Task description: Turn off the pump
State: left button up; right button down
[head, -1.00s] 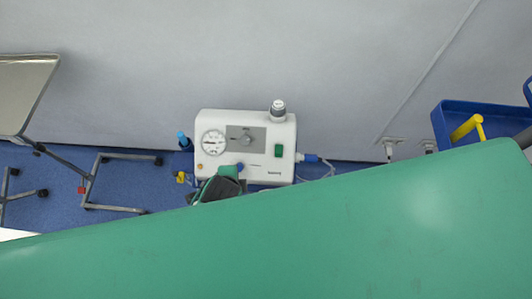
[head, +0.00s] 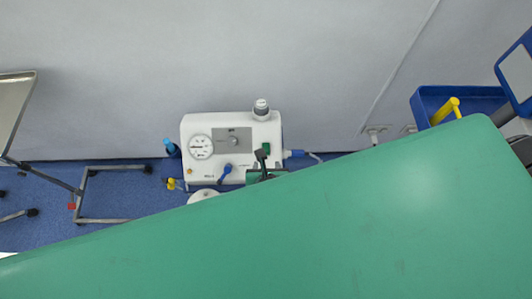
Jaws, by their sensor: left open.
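The pump (head: 215,150) is a white box below the grey wall, behind the green table. Its front has a round gauge (head: 201,146), a grey panel with a dial (head: 234,140) and a small green switch (head: 266,148) at the lower right. My left gripper (head: 261,157), dark with a green part, is at the pump's lower right front. Its dark fingers are open, overlap the switch's left edge and hide part of it. I cannot tell whether they touch it or which way the switch is set. My right gripper is not in view.
The green operating table (head: 300,230) fills the foreground and hides the floor near the pump. A blue tray with a yellow handle (head: 445,111) and a blue-framed screen (head: 518,75) stand at the right. A metal stand (head: 104,220) is at the left.

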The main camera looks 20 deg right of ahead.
aim_at(266, 149)
pick_arm(q)
jog(key=x, duration=1)
jog(key=shift+p, duration=0.35)
